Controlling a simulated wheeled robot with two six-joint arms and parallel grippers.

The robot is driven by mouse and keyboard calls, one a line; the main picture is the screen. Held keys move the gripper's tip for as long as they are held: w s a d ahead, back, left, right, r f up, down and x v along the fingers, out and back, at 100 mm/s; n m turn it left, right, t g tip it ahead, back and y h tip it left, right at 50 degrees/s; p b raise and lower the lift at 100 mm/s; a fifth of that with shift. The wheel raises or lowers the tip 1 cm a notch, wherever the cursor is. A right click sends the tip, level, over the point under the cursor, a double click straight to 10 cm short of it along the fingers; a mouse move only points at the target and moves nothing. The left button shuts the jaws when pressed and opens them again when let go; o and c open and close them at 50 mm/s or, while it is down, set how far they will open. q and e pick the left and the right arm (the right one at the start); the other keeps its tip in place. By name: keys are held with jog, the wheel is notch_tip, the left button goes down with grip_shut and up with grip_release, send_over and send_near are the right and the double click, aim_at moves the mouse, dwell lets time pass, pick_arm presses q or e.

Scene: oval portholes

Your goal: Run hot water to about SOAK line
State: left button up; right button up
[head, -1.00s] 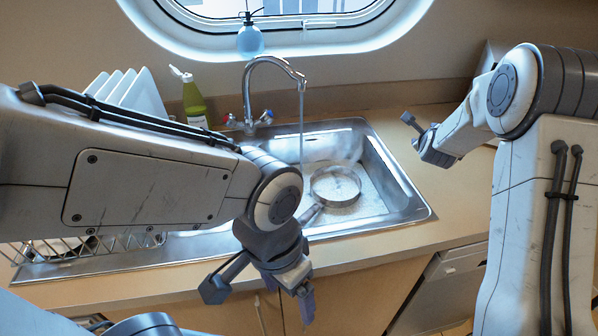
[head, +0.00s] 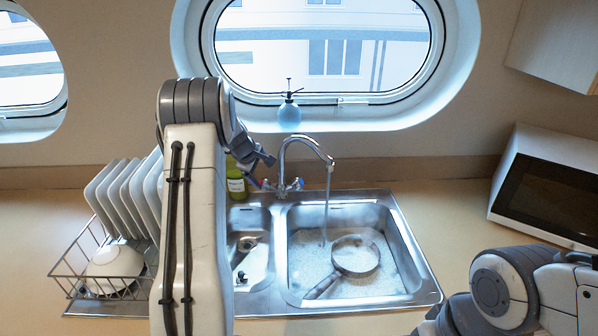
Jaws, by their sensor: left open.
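Water runs from the curved tap (head: 309,146) in a thin stream (head: 327,200) into the right-hand basin (head: 421,262). Whitish, foamy-looking water covers the basin floor. A round pan (head: 355,257) lies in it, its handle pointing to the lower left. No SOAK marking can be made out. The tap has a red-marked handle (head: 266,184) on the left and a blue-marked one (head: 297,184) on the right. My left gripper (head: 262,168) is open, close beside the red-marked handle; I cannot tell whether they touch. My right gripper is out of view; only its arm shows at bottom right.
A dish rack (head: 67,276) with plates and a white bowl (head: 115,262) stands left. A green bottle (head: 236,180) is partly behind my left arm. A microwave (head: 548,190) stands right. Counter right of the sink is mostly clear.

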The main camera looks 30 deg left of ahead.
aim_at(263, 183)
pick_arm(q)
jog(key=shift+n, duration=0.6)
jog(key=w+a+f+p, duration=0.1)
jog(key=w+f, duration=0.1)
jog(key=f, duration=0.1)
jog(key=w+a+f+p, duration=0.1)
jog(key=f, duration=0.2)
jog(key=w+a+f+p, duration=0.1)
jog(key=w+a+f, duration=0.1)
jog(key=f, duration=0.1)
jog(key=shift+w, duration=0.35)
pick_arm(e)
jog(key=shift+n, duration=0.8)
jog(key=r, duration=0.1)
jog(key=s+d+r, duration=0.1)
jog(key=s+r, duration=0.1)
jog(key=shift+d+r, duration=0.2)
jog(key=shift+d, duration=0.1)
pick_arm(q)
jog(key=shift+c, duration=0.3)
